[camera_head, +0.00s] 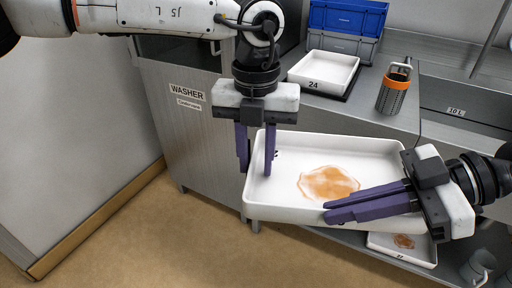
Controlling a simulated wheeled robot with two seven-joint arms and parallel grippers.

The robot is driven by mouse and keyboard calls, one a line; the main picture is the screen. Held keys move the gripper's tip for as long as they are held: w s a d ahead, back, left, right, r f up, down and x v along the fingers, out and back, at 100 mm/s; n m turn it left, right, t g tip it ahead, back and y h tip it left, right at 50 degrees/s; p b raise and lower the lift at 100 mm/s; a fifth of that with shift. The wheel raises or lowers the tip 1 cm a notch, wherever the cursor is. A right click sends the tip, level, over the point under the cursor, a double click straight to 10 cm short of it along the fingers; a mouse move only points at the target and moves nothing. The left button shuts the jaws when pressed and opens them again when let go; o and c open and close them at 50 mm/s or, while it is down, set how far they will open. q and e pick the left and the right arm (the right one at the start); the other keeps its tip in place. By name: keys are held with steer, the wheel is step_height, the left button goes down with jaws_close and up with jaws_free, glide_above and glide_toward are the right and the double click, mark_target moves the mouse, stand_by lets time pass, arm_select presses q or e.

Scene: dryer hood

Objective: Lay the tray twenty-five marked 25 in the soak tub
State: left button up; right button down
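A large white tray (380,150) with a brown stain (328,184) on its floor is in front of the counter, apparently held up off any surface. A dark mark (276,155) on its left inner wall is partly hidden and I cannot read it. My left gripper (256,172) points down over the tray's left wall, one finger outside and one inside, with a gap between them. My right gripper (326,211) comes from the right, its fingers close together along the near wall, seemingly shut on it. A steel basin (468,101) marked 10 L is at the right; I cannot tell whether it is the soak tub.
A tray marked 24 (323,72) sits on the counter before stacked blue and grey crates (347,16). A perforated basket with an orange band (394,88) stands beside it. A smaller-looking stained tray (404,255) and a metal vessel (478,266) are low down. The washer cabinet (187,115) is left.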

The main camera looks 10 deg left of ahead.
arm_select(q)
steer(key=shift+d, duration=0.1)
jaws_close()
steer(key=shift+r, duration=0.1)
arm_select(e)
steer(key=c, duration=1.9)
jaws_free()
steer(key=shift+c, duration=0.2)
steer(key=shift+o, duration=0.2)
steer(key=shift+d, duration=0.1)
